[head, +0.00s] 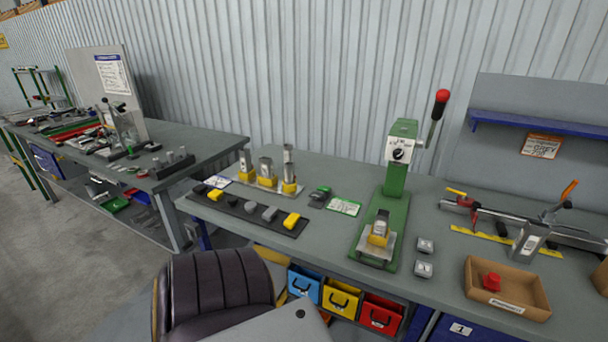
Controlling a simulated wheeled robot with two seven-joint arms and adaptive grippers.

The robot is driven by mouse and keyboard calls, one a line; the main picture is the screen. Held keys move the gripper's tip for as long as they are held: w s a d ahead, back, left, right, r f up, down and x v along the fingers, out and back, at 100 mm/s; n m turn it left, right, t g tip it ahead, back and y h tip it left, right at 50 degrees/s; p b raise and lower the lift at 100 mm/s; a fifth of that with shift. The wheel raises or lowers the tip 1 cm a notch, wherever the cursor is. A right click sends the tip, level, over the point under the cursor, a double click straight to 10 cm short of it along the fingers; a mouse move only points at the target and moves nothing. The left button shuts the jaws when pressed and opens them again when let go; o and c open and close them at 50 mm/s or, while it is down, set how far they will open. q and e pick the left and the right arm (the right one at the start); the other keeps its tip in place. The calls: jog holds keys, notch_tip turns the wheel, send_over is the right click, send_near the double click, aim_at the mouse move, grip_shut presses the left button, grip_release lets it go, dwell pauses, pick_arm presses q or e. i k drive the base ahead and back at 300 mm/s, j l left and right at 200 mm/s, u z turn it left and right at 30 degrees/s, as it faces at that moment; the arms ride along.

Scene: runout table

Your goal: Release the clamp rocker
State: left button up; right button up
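No part is clearly marked as the clamp rocker. An orange-handled lever (569,191) stands tilted up over a metal rail fixture (503,219) at the right; how it joins the fixture is too small to tell. A green press (396,180) stands left of it, with a raised red-knobbed lever (438,110). A small upright device (120,125) with a dark-knobbed lever stands on the far left bench. Neither of my grippers is in view.
A cardboard box (482,308) with a red part in it sits at the front right. A dark tray (232,209) of small parts lies on the near bench (325,245). A dark chair (215,290) stands in front. Coloured bins (341,298) hang below.

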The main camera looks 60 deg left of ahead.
aim_at(322, 189)
jog(key=u, duration=0.4)
jog(key=i+l+u, duration=0.1)
jog(key=u, duration=0.3)
jog(key=i+l+u, duration=0.1)
jog(key=u, duration=0.7)
jog(key=i+l, duration=0.05)
jog(key=l, duration=0.05)
